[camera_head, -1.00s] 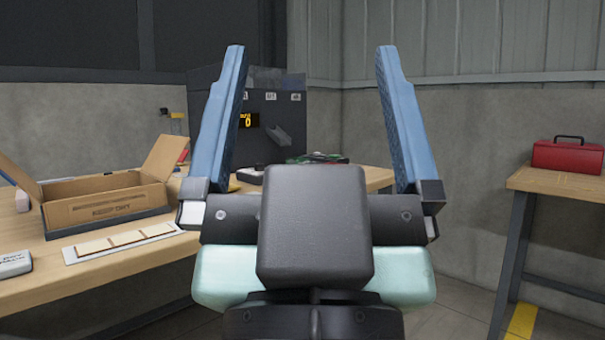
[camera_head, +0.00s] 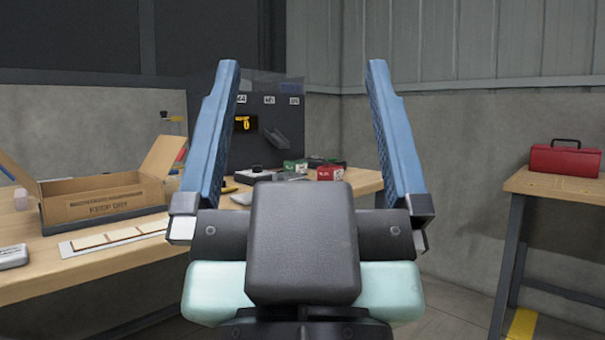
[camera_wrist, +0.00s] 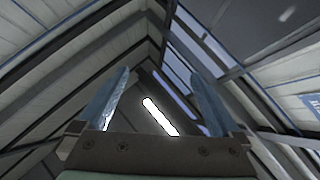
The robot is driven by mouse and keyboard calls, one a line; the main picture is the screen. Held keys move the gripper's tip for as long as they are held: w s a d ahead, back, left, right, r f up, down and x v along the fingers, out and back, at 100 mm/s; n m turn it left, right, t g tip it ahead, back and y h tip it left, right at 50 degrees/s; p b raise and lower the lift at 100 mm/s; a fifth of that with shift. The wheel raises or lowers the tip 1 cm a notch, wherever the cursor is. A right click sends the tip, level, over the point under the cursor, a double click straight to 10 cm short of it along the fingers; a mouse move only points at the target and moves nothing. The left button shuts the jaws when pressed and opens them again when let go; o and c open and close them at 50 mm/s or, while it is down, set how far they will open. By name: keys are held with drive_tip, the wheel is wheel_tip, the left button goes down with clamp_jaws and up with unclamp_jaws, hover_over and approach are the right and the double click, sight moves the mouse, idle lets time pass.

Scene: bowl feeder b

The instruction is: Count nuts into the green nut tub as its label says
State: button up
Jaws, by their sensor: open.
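My gripper (camera_head: 302,65) is open and empty, its two blue fingers pointing up in the head view. In the wrist view my gripper (camera_wrist: 160,73) has only roof beams and a lamp beyond it. Behind it on the workbench stands a dark panel (camera_head: 262,160) with a small yellow display (camera_head: 243,123), a grey chute (camera_head: 277,136) and white tags. A small green container (camera_head: 294,165) sits by the panel, beside a small red one (camera_head: 330,173). Their labels are too small to read, and I cannot tell whether the green one is the nut tub. No nuts can be made out.
An open cardboard box (camera_head: 104,203) stands on the wooden workbench (camera_head: 100,268) at left, behind a pale divided strip (camera_head: 110,239). A red toolbox (camera_head: 565,159) sits on a separate table (camera_head: 560,186) at right. Open floor lies between.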

clamp_jaws()
idle(0.4)
idle(1.3)
